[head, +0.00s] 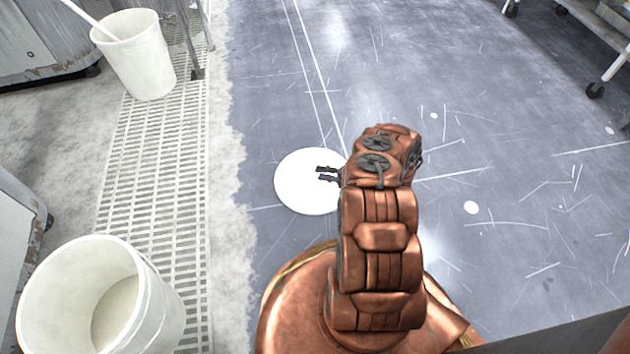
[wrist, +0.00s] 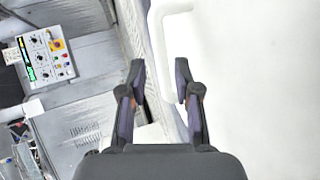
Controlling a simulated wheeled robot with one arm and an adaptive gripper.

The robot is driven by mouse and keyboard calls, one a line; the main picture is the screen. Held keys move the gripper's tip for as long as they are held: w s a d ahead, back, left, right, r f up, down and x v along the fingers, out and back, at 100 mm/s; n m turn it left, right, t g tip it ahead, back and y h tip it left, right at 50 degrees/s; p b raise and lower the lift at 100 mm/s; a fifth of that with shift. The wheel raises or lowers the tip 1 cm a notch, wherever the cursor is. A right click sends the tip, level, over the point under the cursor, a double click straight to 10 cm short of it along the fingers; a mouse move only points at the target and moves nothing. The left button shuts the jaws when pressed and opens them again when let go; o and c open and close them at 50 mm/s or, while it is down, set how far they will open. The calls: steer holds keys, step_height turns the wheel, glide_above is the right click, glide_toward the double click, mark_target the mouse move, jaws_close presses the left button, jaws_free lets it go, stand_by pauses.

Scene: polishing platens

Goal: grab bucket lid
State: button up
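The bucket lid (head: 292,190) is a round white disc in the head view, seen against the blue-grey floor to the left of my arm. My gripper (head: 319,174) overlaps its right part there. In the wrist view the lid (wrist: 262,90) is a broad white surface filling the right side. A white bent handle (wrist: 165,50) runs along its left edge and shows in the gap between my two dark fingertips (wrist: 159,82). The fingers are apart. I cannot tell whether either one touches the handle. My arm hides a little of the lid's right side in the head view.
An open white bucket (head: 165,310) stands at the lower left. Another white bucket (head: 145,65) with a stick in it stands at the upper left. A floor grating (head: 150,200) lies near them. A control panel (wrist: 45,57) shows in the wrist view.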

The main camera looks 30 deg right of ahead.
mark_target(315, 173)
steer(key=b+x, duration=0.2)
steer(key=x, duration=0.1)
steer(key=shift+a+f, duration=0.2)
steer(key=shift+f, duration=0.2)
steer(key=shift+w+a, duration=0.15)
steer(key=shift+w, duration=0.15)
steer(key=shift+r, duration=0.1)
steer(key=shift+c, duration=0.2)
jaws_close()
